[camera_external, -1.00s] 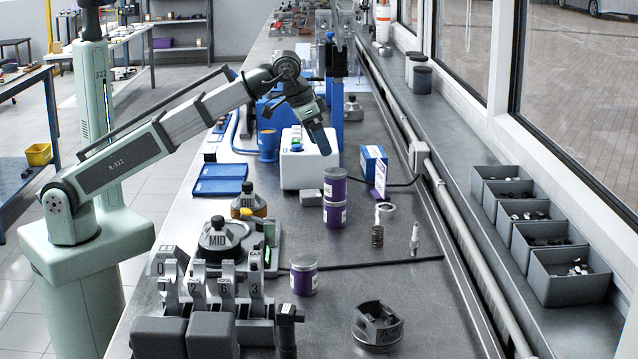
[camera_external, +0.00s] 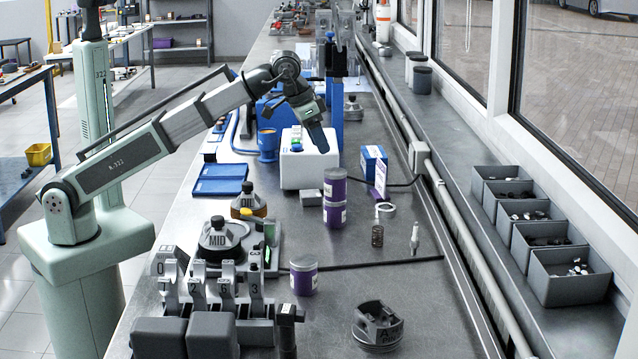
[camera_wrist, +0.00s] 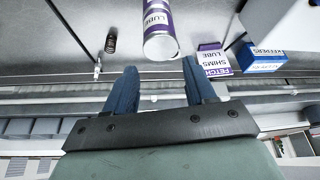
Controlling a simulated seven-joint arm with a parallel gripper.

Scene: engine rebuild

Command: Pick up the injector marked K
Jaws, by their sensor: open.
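No injector with a readable K shows in either view. A slim pale part (camera_external: 415,239) shaped like a plug or injector stands upright on the bench, right of a dark coil spring. It also shows in the wrist view (camera_wrist: 97,72), left of my fingers; no letter on it is legible. My gripper (camera_external: 320,142) hangs above the bench by the white box with buttons, well behind and left of that part. In the wrist view my two blue fingers (camera_wrist: 159,68) are spread apart with nothing held between them.
Purple-banded cans (camera_external: 335,199) stand stacked on the bench, with the spring (camera_external: 377,236) in front and right. A piston (camera_external: 378,325) lies in front. Grey bins (camera_external: 569,277) line the sill.

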